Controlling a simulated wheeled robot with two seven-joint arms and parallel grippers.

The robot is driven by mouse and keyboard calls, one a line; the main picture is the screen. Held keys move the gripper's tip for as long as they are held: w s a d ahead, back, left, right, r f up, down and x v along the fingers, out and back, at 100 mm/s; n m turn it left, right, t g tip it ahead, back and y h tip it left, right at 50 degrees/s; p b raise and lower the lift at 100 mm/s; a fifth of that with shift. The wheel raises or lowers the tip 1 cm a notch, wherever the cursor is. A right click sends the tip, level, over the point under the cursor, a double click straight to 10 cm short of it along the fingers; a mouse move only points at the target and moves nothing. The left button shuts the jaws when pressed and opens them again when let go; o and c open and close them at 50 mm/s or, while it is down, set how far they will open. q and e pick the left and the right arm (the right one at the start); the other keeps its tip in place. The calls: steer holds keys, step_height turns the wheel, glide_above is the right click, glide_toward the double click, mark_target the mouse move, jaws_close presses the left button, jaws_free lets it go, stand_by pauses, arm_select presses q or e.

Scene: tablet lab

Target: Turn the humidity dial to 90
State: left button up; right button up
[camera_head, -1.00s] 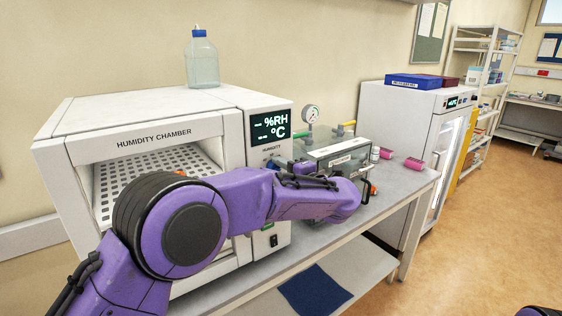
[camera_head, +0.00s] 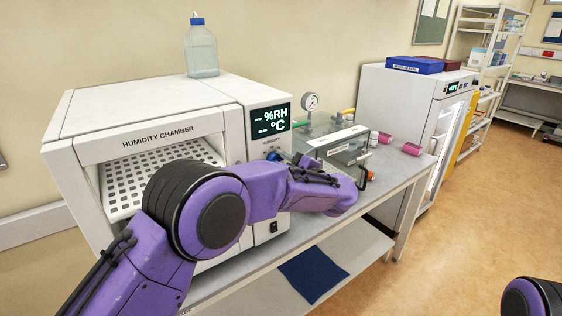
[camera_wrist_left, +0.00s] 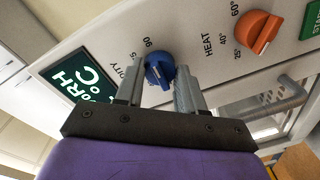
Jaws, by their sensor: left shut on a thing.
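The humidity chamber (camera_head: 75,135) stands on the bench, with its display (camera_head: 270,121) reading %RH and °C. In the left wrist view the blue humidity dial (camera_wrist_left: 158,72) sits on the chamber's panel, with a printed 90 beside it. My left gripper (camera_wrist_left: 160,80) is shut on the blue dial, one finger on each side. The dial's pointer mark cannot be made out. In the head view my purple left arm covers most of the lower panel. My right gripper is out of view.
The orange heat dial (camera_wrist_left: 258,32) is close beside the blue one, with a metal handle (camera_wrist_left: 275,98) below it. A bottle (camera_head: 201,48) stands on the chamber. A glass-topped box (camera_head: 335,140) and gauge (camera_head: 311,102) stand to its right.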

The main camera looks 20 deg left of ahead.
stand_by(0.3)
arm_select(q)
steer(key=o, duration=1)
steer(key=shift+o, duration=0.2)
